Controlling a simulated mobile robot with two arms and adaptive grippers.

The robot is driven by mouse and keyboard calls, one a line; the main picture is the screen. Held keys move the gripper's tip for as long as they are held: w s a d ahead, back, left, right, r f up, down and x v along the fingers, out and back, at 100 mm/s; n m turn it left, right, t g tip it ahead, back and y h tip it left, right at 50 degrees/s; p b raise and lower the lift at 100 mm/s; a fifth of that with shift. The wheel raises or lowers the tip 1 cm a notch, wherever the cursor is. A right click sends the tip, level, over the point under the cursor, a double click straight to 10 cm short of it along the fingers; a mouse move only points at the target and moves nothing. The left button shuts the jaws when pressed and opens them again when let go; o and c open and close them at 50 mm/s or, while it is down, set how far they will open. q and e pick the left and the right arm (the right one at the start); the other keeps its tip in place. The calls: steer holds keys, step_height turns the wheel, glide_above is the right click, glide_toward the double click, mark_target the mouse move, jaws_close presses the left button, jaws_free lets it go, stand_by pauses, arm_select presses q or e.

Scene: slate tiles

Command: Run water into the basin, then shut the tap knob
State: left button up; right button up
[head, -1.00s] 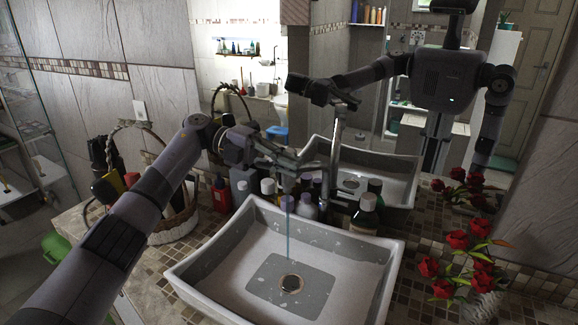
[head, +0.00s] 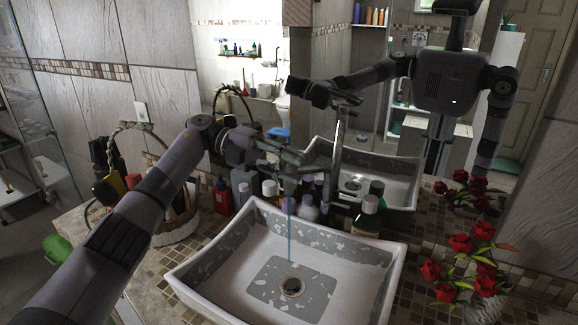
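The white basin (head: 190,283) stands on the tiled counter, with a round drain in its floor. A thin bluish stream of water (head: 289,238) falls into it. The chrome tap (head: 338,150) rises behind the basin; its spout is largely hidden behind my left gripper. I cannot make out the knob clearly. My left gripper (head: 298,160) reaches in from the left, above the basin's back edge and beside the tap. Its fingers overlap the tap in view, so contact and finger opening cannot be told. My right gripper is not directly in view.
A wicker basket (head: 176,228) with bottles stands left of the basin. Several bottles (head: 366,216) line the basin's back edge. Red flowers (head: 462,243) stand at the right. The mirror behind reflects my body and the room.

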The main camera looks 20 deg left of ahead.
arm_select(q)
steer(key=shift+s+a, duration=0.1)
steer(key=v, duration=0.7)
steer(key=shift+a, duration=0.2)
stand_by(1.3)
